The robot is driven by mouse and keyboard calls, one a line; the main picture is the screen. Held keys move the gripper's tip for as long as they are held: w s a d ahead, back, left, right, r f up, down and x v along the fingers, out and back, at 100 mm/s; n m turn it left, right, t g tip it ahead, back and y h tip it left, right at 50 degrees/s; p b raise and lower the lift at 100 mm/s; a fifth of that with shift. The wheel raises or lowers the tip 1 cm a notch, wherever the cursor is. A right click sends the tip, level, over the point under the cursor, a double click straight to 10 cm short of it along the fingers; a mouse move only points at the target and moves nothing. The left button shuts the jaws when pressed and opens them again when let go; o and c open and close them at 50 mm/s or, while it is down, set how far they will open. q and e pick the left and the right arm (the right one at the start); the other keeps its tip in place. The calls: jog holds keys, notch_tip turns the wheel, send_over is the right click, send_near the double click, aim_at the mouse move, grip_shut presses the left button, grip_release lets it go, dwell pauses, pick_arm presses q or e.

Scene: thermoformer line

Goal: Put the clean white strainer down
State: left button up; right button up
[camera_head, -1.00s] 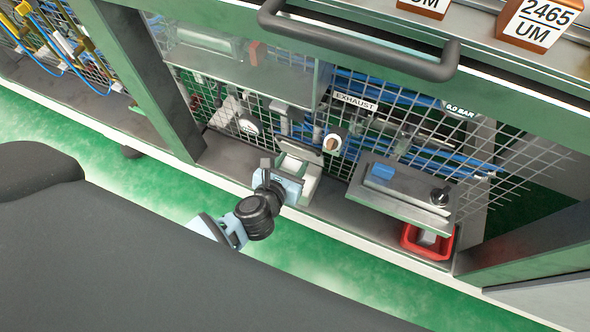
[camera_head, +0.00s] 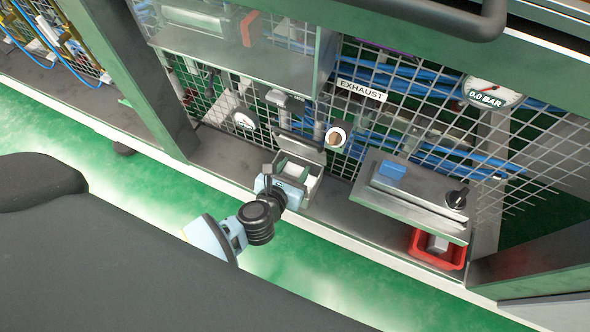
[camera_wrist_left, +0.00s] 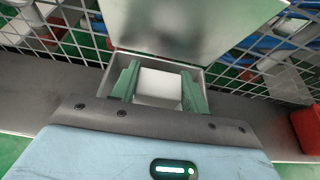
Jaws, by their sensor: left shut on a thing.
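My left gripper (camera_wrist_left: 160,90) is shut on a white block-like piece, which I take to be the white strainer (camera_wrist_left: 160,86). Its two green fingers stand on either side of the piece in the left wrist view. The fingers and the piece are at the mouth of a small grey metal box with its lid (camera_wrist_left: 190,25) raised. In the head view my left wrist is in front of this box (camera_head: 313,187), low in the machine frame. I cannot tell whether the strainer touches the bottom of the box. My right gripper is not in view.
A grey metal unit with a blue block (camera_head: 392,170) and black knob (camera_head: 456,197) stands to the right, with a red bin (camera_head: 437,249) below. A wire mesh with blue hoses is behind. A round white-rimmed port (camera_head: 338,134) is above the box. Green floor lies in front.

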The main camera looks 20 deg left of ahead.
pick_arm(q)
jog(key=shift+r, duration=0.1)
jog(key=shift+f, duration=0.45)
jog(key=shift+f+b, duration=0.2)
jog(key=shift+b, duration=0.1)
jog(key=o, duration=0.9)
jog(key=shift+o, duration=0.4)
jog(key=shift+r, duration=0.2)
